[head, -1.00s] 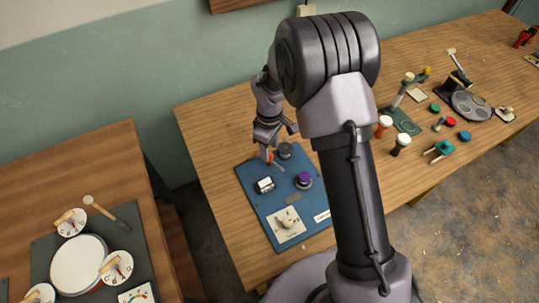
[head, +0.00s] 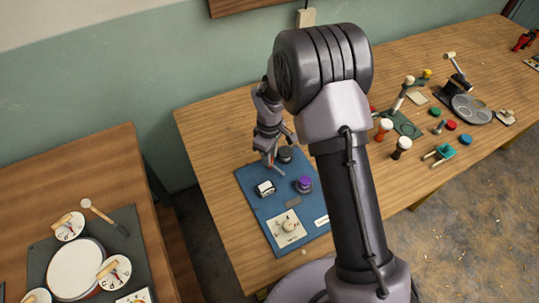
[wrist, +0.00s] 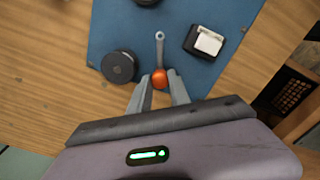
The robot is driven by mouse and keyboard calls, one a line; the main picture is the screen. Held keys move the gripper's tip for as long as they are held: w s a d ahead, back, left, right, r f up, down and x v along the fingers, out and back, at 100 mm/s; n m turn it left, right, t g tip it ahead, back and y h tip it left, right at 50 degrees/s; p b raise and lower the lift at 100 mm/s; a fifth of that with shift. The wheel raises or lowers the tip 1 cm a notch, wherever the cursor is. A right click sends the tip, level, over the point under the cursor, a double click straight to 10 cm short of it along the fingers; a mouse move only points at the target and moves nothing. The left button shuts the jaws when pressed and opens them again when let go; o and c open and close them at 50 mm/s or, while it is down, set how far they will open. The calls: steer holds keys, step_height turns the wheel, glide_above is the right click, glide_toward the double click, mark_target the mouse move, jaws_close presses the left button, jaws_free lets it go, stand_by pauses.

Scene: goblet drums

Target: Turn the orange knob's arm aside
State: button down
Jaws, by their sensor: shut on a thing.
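The orange knob (wrist: 160,80) shows in the wrist view between my gripper's two fingertips, with its thin grey arm (wrist: 160,50) pointing up the picture, away from my gripper, and ending in a small ring. My gripper (wrist: 159,92) is shut on the knob. In the head view my gripper (head: 268,162) is over the far left part of the blue board (head: 262,217). There the knob is mostly hidden by the fingers.
A dark grey round knob (wrist: 119,67) stands close left of the orange knob in the wrist view. A white rocker switch (wrist: 208,41) in a black housing is to the right. A purple knob (head: 303,184) and a cream dial plate (head: 286,228) are also on the board.

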steer(key=m, duration=0.4)
steer(key=m+b, duration=0.1)
steer(key=m, duration=0.2)
steer(key=shift+m, duration=0.4)
steer(key=m, duration=0.4)
steer(key=shift+b, duration=0.4)
steer(key=shift+m+b, duration=0.35)
steer(key=shift+m, duration=1.55)
steer(key=c, duration=1.2)
jaws_free()
